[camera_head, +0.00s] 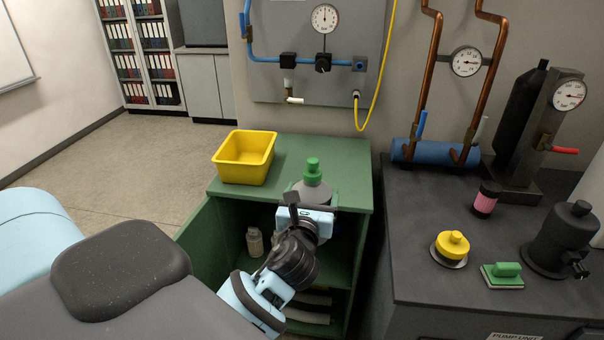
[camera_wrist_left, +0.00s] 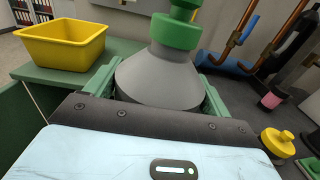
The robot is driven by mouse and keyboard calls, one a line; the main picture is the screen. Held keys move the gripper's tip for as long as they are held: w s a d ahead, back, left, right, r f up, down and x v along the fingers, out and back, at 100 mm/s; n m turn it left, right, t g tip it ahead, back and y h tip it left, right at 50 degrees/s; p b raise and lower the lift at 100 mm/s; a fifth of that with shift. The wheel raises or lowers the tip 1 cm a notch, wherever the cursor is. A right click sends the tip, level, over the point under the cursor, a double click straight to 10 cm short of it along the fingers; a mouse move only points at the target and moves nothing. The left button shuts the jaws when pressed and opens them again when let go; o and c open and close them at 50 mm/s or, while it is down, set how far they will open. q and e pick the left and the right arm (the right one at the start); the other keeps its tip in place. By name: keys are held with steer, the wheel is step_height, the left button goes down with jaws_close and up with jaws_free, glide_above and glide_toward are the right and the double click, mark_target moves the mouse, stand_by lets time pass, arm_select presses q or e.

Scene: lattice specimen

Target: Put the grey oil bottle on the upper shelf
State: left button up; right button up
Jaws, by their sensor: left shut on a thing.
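The grey oil bottle (camera_head: 313,189) with a green cap is upright at the front of the green cabinet, in front of its top edge. My left gripper (camera_head: 312,208) is shut on the bottle's body; the arm hides its lower part. In the left wrist view the bottle's grey shoulder (camera_wrist_left: 160,78) and green cap stand between my gripper's green fingers (camera_wrist_left: 160,97). The upper shelf (camera_head: 268,238) shows inside the open cabinet, partly hidden behind my arm. My right gripper is not in view.
A yellow bin (camera_head: 243,158) stands on the cabinet top (camera_head: 330,158). A small pale bottle (camera_head: 255,242) stands inside on the left. The open green door (camera_head: 200,245) is at left. The dark bench (camera_head: 420,220) at right holds a yellow-topped item (camera_head: 452,246) and a pink jar (camera_head: 485,200).

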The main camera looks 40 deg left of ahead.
arm_select(q)
steer(key=s+d+f+m+t+h, duration=0.1)
steer(key=s+d+f+m+h, duration=0.1)
steer(key=s+d+h, duration=0.2)
steer(key=s+d+f+m+t+h, duration=0.1)
steer(key=s+d+f+m+h, duration=0.1)
steer(key=s+d, duration=0.5)
steer(key=shift+d+m+h, duration=0.6)
steer(key=shift+d+h, duration=0.15)
steer(key=shift+h, duration=0.15)
steer(key=shift+w, duration=0.1)
